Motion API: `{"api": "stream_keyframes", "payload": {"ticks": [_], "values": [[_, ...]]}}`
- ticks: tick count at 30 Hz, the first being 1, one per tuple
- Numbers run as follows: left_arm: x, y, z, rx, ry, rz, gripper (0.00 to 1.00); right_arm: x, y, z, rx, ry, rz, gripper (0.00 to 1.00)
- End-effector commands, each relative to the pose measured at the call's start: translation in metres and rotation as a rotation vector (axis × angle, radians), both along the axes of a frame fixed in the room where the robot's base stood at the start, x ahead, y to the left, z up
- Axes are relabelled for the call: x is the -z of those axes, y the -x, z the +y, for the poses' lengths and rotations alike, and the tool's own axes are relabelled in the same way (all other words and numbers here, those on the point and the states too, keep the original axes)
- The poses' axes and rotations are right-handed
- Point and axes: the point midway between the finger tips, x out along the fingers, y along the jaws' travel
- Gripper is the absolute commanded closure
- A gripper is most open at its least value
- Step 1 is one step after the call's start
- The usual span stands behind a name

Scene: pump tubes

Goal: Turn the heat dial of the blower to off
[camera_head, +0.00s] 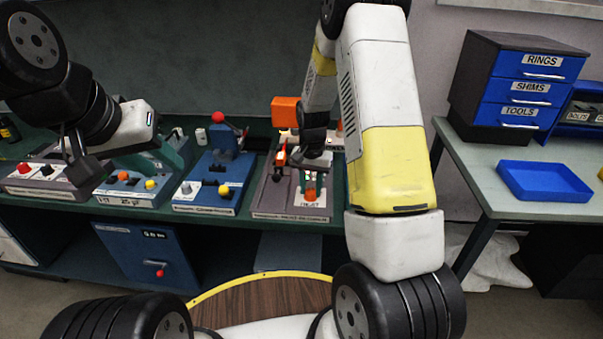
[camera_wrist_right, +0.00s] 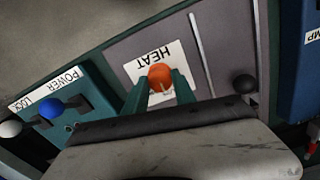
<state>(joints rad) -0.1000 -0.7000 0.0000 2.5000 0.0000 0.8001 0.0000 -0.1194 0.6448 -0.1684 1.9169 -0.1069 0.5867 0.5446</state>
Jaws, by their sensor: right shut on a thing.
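The heat dial is an orange knob (camera_wrist_right: 160,77) on a white plate marked HEAT (camera_wrist_right: 150,55) in the right wrist view. My right gripper (camera_wrist_right: 159,90) has its two green fingers on either side of the dial and is shut on it. In the head view the right gripper (camera_head: 311,182) reaches down to the same plate, on the front of the blower station (camera_head: 262,196). The dial's pointer direction is unclear. My left gripper (camera_head: 78,150) hangs at the left above the bench, and its finger opening is unclear.
Other stations with knobs stand left of the blower, such as a blue one (camera_head: 213,195) with a red-balled lever. In the wrist view a black knob (camera_wrist_right: 245,84) and a blue POWER knob (camera_wrist_right: 51,108) flank the heat plate. A blue tray (camera_head: 545,182) lies on the right table.

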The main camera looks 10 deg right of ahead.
Motion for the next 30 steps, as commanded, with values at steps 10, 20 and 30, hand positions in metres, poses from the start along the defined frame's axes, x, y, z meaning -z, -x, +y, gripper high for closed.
{"api": "stream_keyframes", "payload": {"ticks": [10, 20, 30], "values": [[0.0000, 0.0000, 0.0000, 0.000, 0.000, 0.000, 0.64, -0.0004, 0.0000, -0.0002, -0.140, 0.000, 0.000, 1.00], [0.0000, 0.0000, 0.0000, 0.000, 0.000, 0.000, 0.64, -0.0004, 0.0001, -0.0008, -0.418, 0.000, 0.000, 1.00], [0.0000, 0.0000, 0.0000, 0.000, 0.000, 0.000, 0.64, -0.0005, 0.0001, -0.0006, -0.663, 0.000, 0.000, 1.00]]}}
